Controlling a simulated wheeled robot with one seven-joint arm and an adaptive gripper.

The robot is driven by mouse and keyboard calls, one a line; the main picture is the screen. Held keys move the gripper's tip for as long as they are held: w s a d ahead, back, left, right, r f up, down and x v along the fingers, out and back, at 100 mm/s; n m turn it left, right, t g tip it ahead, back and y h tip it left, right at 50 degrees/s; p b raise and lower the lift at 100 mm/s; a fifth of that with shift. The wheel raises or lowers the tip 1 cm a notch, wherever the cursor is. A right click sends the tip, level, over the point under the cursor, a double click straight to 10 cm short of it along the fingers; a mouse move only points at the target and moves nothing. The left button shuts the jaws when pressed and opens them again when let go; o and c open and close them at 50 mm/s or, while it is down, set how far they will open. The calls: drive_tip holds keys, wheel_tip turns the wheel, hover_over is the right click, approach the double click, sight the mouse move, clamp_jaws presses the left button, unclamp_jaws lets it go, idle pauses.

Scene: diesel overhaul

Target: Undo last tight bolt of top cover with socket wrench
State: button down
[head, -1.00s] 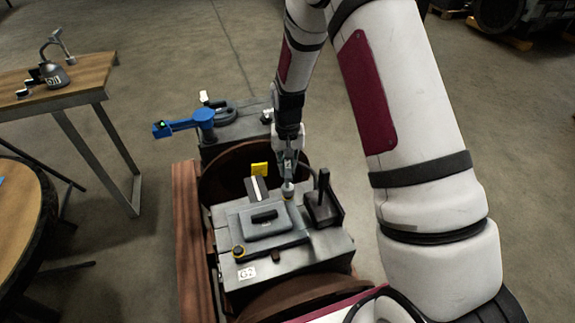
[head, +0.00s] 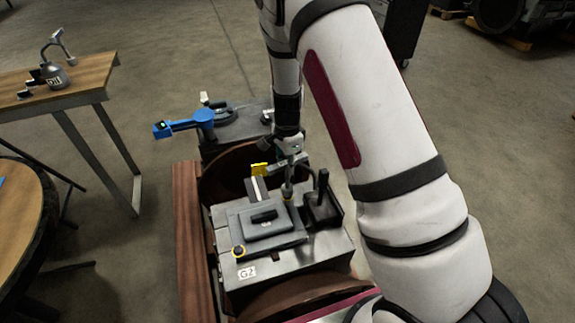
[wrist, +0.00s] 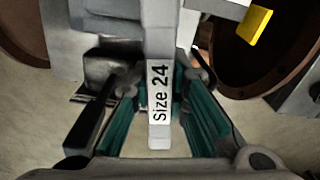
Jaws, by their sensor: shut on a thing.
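My gripper (wrist: 160,95) is shut on a grey socket wrench (wrist: 158,110), with its teal pads on either side of the handle marked "Size 24". In the head view the socket wrench (head: 287,189) points down at the far right corner of the top cover (head: 283,243), by the bolt there. That bolt is mostly hidden, and I cannot tell whether the socket is fully seated.
A black upright bracket (head: 322,207) stands close right of the socket. A yellow tab (head: 259,169) is just behind. A blue tool (head: 190,124) rests on another block farther back.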

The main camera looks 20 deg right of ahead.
drive_tip(key=shift+m, duration=1.1)
drive_tip(key=shift+f, duration=0.1)
